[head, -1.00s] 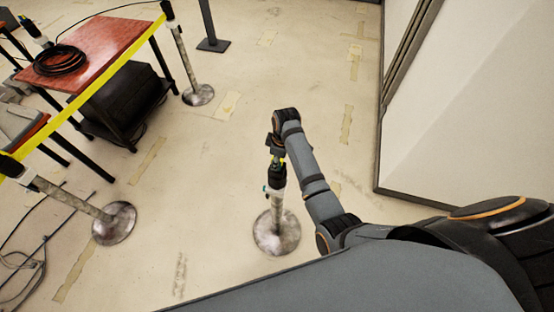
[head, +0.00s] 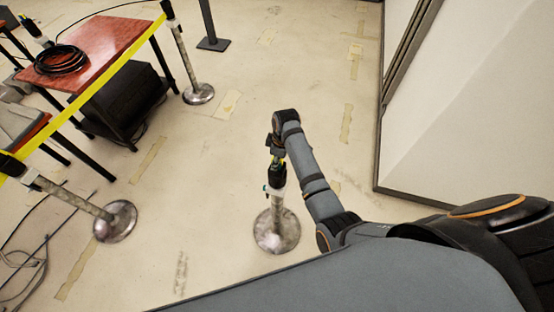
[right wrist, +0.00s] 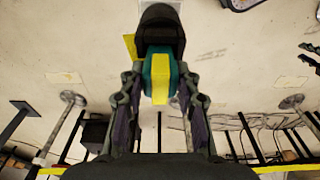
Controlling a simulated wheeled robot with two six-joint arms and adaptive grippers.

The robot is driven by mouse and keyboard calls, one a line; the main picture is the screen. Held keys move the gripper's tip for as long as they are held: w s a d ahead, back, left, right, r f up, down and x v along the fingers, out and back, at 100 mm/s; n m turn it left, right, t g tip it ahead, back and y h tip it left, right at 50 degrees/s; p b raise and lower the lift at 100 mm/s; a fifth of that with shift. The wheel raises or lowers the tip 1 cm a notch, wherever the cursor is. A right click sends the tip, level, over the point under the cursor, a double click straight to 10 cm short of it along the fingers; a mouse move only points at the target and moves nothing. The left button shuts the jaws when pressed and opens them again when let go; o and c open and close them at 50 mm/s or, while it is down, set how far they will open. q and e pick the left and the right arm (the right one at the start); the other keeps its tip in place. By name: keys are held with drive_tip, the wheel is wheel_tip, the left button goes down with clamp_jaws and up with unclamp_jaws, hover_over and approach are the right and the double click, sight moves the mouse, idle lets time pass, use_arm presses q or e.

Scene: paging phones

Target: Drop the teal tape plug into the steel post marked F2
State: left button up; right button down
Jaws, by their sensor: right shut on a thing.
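My right gripper (head: 276,150) points down just above the black head (head: 277,177) of a steel post, which has a pale shaft and a round base (head: 277,231). In the right wrist view its two fingers (right wrist: 160,100) are shut on the teal tape plug (right wrist: 148,78), which has a yellow band. The black post head (right wrist: 160,35) shows right beside the plug there; whether they touch I cannot tell. The gripper mostly hides the plug in the head view. No F2 mark is legible on the post. My left gripper is not in view.
Two other steel posts (head: 198,94) (head: 115,221) stand to the left with yellow tape (head: 110,65) strung along them. Behind the tape are a red table (head: 95,45) with a coiled black cable and a dark box. A white wall panel (head: 470,120) is at right. Open floor surrounds the near post.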

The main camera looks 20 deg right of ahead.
drive_tip(key=shift+f, duration=0.2)
idle(0.6)
drive_tip(key=shift+r, duration=0.2)
drive_tip(key=shift+r, duration=0.65)
drive_tip(key=shift+f, duration=0.65)
idle(0.9)
drive_tip(key=shift+r, duration=0.65)
drive_tip(key=shift+f, duration=0.8)
idle(0.4)
drive_tip(key=c, duration=1.2)
unclamp_jaws()
